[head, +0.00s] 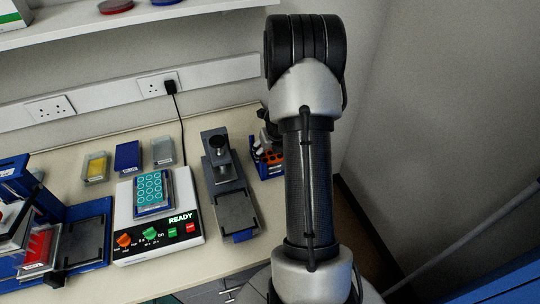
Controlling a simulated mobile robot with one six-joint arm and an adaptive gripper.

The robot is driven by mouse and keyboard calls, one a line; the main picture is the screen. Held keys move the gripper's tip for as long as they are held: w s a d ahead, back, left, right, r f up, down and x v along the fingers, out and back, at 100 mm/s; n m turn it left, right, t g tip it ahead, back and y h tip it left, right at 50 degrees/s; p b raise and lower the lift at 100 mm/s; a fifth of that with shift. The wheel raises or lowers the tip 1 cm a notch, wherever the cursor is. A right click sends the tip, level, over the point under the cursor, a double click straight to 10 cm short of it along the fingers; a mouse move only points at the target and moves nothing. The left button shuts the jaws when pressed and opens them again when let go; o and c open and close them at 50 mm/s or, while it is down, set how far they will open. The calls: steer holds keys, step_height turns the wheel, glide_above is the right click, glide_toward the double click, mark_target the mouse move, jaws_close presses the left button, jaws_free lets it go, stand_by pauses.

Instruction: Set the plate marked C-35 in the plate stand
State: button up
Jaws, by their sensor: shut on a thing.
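My gripper does not show clearly; my own arm stands upright in the middle of the head view and hides what is behind it. Three small labelled plates lie in a row at the back of the bench: a yellow one (95,167), a blue one (128,157) and a pale grey one (162,151). A teal plate with round wells (151,188) sits on a white device. A red plate (39,247) is at the left edge. The labels are too small to read, so I cannot tell which is C-35. I cannot tell which fixture is the plate stand.
The white device (190,241) has knobs and reads READY. Right of it stands a dark grey device (236,212) with a column. Blue equipment with a dark flat bed (86,238) is at left. A blue rack (268,169) is partly behind my arm. A shelf (60,35) hangs above.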

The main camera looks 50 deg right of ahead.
steer(key=shift+f, duration=0.15)
steer(key=o, duration=1.1)
steer(key=shift+r+p, duration=0.3)
steer(key=shift+r, duration=0.05)
steer(key=p+v, duration=0.5)
steer(key=v, duration=0.6)
steer(key=shift+s+a+r, duration=0.1)
steer(key=shift+s+r, duration=0.1)
steer(key=shift+r, duration=0.15)
